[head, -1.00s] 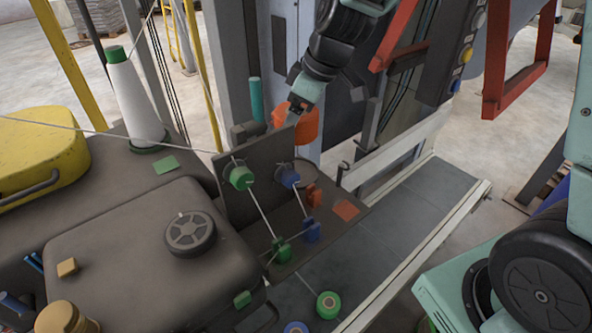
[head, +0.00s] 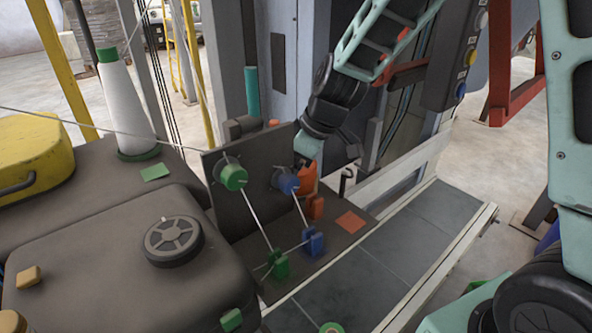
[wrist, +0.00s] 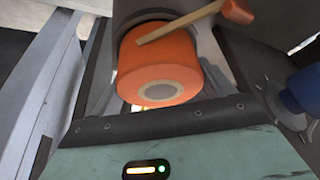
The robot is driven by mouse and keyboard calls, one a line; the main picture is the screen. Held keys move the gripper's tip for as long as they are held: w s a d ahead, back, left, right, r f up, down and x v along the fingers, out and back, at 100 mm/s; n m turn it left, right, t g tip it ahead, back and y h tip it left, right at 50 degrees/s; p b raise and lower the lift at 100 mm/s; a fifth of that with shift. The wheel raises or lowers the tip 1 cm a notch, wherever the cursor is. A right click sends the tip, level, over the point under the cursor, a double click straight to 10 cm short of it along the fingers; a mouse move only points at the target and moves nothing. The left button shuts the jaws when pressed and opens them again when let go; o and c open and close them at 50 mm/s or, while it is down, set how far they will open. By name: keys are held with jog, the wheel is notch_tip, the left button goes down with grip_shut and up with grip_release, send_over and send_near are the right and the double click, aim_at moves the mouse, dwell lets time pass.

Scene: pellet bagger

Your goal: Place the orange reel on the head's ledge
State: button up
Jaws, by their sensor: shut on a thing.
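The orange reel (head: 307,178) is held by my gripper (head: 308,158) just right of the upright dark plate (head: 228,135), low and partly hidden behind the blue reel (head: 286,182). In the wrist view the orange reel (wrist: 158,75) fills the space ahead of the gripper, its pale hub facing the camera. A tan strand or rod crosses it towards an orange block (wrist: 237,10). The fingertips are mostly hidden. The dark ledge (head: 325,240) lies below the plate and bears an orange square mark (head: 351,221). I cannot tell whether the reel touches anything besides my gripper.
A green reel (head: 232,177) sits on the plate, with thin rods running to green and blue guides (head: 313,241). An orange guide (head: 316,207) stands below my gripper. A black hook (head: 345,180) rises close on the right. A conveyor (head: 420,250) runs along the front right.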

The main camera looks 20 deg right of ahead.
jog(key=shift+f, duration=0.15)
jog(key=o, duration=0.9)
jog(key=shift+r, duration=0.4)
jog(key=b+v, duration=0.1)
jog(key=v, duration=1)
jog(key=shift+s+d+r+b, duration=0.1)
jog(key=shift+d+r+b, duration=0.05)
jog(key=shift+r+b, duration=0.15)
jog(key=shift+f, duration=0.1)
